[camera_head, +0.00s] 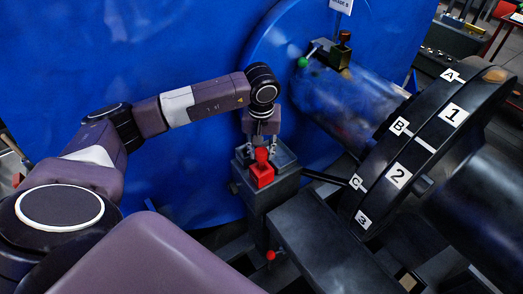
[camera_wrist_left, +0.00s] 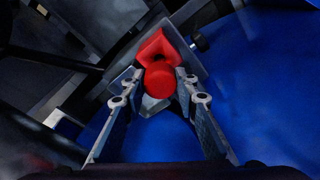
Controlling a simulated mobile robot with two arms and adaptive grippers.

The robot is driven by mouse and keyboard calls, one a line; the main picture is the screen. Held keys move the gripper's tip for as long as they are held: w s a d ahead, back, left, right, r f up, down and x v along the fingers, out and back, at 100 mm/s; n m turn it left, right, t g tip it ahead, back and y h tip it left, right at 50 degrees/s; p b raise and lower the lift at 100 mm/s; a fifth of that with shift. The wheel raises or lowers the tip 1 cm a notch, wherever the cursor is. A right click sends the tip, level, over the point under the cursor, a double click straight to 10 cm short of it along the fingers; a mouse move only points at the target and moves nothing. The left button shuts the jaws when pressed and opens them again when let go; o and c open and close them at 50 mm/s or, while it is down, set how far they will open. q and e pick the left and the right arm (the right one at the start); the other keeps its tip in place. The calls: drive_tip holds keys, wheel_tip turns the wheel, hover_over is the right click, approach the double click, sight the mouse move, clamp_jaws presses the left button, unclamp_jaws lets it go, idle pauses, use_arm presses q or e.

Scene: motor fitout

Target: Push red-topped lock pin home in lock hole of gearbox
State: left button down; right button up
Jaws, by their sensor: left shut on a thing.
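The red-topped lock pin (camera_head: 262,156) stands at a dark grey block (camera_head: 284,188), which looks like the gearbox housing. In the left wrist view its round red top (camera_wrist_left: 159,80) sits between the fingers of my left gripper (camera_wrist_left: 160,84). My left gripper (camera_head: 262,150) points down over the block and is shut on the pin. A red angular piece (camera_head: 262,176) is beside the pin on the block; it also shows in the wrist view (camera_wrist_left: 155,44). The lock hole and the pin's lower end are hidden, so I cannot tell its depth. My right gripper is out of view.
A large blue housing (camera_head: 200,50) stands close behind my left arm. To the right is a black wheel (camera_head: 420,150) with letter and number labels. A small red knob (camera_head: 271,255) stands below the block. A green-knobbed lever (camera_head: 303,62) is above.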

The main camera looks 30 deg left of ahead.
use_arm(q)
drive_tip(key=shift+f+b, duration=1.15)
drive_tip(key=shift+f, duration=0.15)
drive_tip(key=c, duration=1.4)
unclamp_jaws()
drive_tip(key=shift+c, duration=0.2)
drive_tip(key=shift+r, duration=0.1)
drive_tip(key=r, duration=0.8)
drive_tip(key=s+r, duration=0.1)
drive_tip(key=r, duration=0.2)
drive_tip(key=shift+s+d+r, duration=0.1)
drive_tip(key=shift+d+r, duration=0.3)
drive_tip(key=s+a+b, duration=0.4)
drive_tip(key=s, duration=0.7)
drive_tip(key=shift+a, duration=0.3)
